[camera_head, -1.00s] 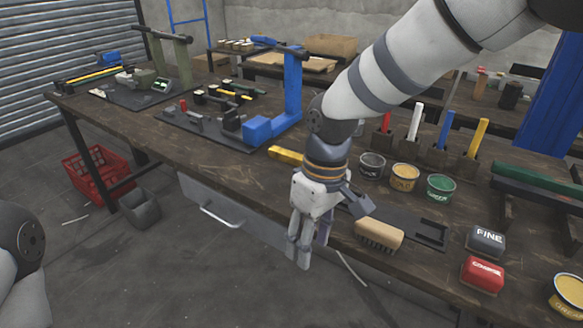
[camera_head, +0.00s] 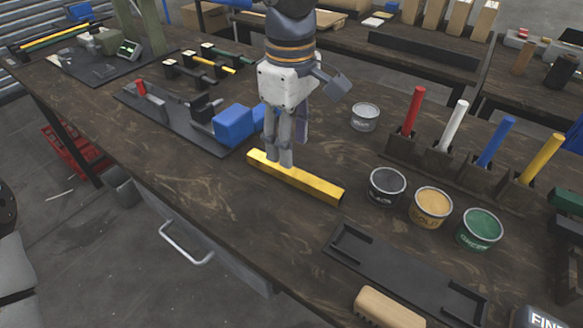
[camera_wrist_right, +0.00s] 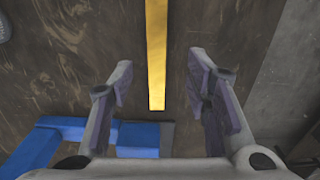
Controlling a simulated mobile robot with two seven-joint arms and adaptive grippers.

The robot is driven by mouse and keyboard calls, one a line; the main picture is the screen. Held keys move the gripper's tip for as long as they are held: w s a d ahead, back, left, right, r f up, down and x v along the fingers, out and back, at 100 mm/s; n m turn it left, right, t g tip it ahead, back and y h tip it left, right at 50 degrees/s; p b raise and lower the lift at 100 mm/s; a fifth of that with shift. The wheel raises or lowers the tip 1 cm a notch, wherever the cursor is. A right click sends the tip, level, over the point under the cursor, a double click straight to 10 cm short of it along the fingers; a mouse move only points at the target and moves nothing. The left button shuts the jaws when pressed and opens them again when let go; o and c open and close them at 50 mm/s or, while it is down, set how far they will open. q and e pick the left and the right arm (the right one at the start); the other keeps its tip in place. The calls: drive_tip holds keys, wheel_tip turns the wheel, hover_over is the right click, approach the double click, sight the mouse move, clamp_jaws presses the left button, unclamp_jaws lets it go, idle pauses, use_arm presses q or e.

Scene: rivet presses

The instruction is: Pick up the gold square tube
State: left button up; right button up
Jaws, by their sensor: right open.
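The gold square tube (camera_head: 310,186) lies flat on the dark wooden workbench, in the middle of the head view. My right gripper (camera_head: 282,158) points down just over the tube's left end and covers part of it. In the right wrist view the tube (camera_wrist_right: 156,60) runs from the top edge to between the two fingers. There the open right gripper (camera_wrist_right: 160,85) has one finger on each side of the tube, with gaps on both sides. Nothing is held. My left gripper is out of view.
The blue press block (camera_head: 234,123) stands close left of my right gripper. Paint cans, including a black one (camera_head: 387,186), stand right of the tube. A black tray (camera_head: 400,272) lies in front.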

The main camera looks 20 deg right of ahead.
sight(293, 171)
drive_tip(key=f, duration=0.7)
drive_tip(key=shift+w+d, duration=0.1)
drive_tip(key=shift+d, duration=0.1)
clamp_jaws()
